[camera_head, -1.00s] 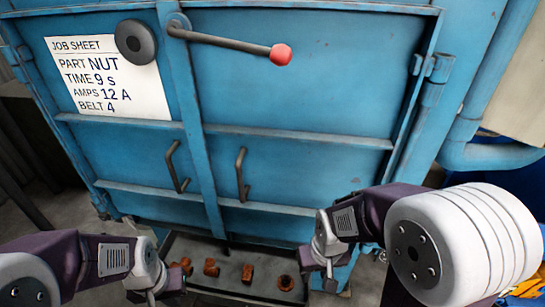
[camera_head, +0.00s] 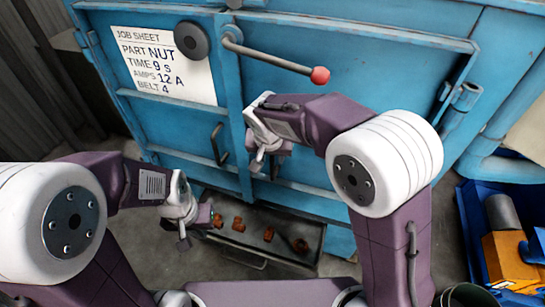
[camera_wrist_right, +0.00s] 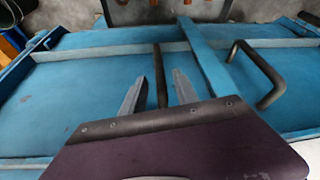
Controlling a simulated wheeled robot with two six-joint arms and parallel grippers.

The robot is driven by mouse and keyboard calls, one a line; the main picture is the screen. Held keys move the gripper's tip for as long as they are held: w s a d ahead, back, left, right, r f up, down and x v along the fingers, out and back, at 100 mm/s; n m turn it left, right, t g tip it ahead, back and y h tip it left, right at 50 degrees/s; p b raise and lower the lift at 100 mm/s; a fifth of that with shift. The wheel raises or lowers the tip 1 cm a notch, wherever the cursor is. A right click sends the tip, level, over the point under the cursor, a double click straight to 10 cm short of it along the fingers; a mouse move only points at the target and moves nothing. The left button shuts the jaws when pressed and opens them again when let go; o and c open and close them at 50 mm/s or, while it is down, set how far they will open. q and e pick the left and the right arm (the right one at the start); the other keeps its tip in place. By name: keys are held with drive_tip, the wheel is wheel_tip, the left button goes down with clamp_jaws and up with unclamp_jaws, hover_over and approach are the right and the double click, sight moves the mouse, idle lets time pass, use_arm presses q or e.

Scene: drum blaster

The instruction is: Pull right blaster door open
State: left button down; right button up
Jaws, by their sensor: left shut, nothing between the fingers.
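The right blaster door (camera_head: 410,80) is a blue panel that looks closed against the frame. Its dark bar handle (camera_wrist_right: 160,75) shows in the right wrist view between the two fingers of my right gripper (camera_wrist_right: 158,92). The fingers are open, one on each side of the bar, and a gap shows on both sides. In the head view my right gripper (camera_head: 267,163) is in front of the right door and hides that handle. The left door's handle (camera_head: 218,145) is free; it also shows in the right wrist view (camera_wrist_right: 258,75). My left gripper (camera_head: 190,232) is shut and empty, low at the left.
A lever with a red knob (camera_head: 319,75) crosses the upper doors. A job sheet (camera_head: 165,65) is on the left door. A tray (camera_head: 300,263) with several rusty parts lies below the doors. A blue bin (camera_head: 475,235) stands at the right.

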drive_tip(key=x, duration=0.2)
drive_tip(key=shift+w+f, duration=0.15)
drive_tip(key=shift+f, duration=0.15)
drive_tip(key=shift+w+d+f+p, duration=0.15)
drive_tip(key=shift+f+p, duration=0.15)
drive_tip(key=shift+f, duration=0.15)
clamp_jaws()
drive_tip(key=shift+r, duration=0.1)
idle(0.7)
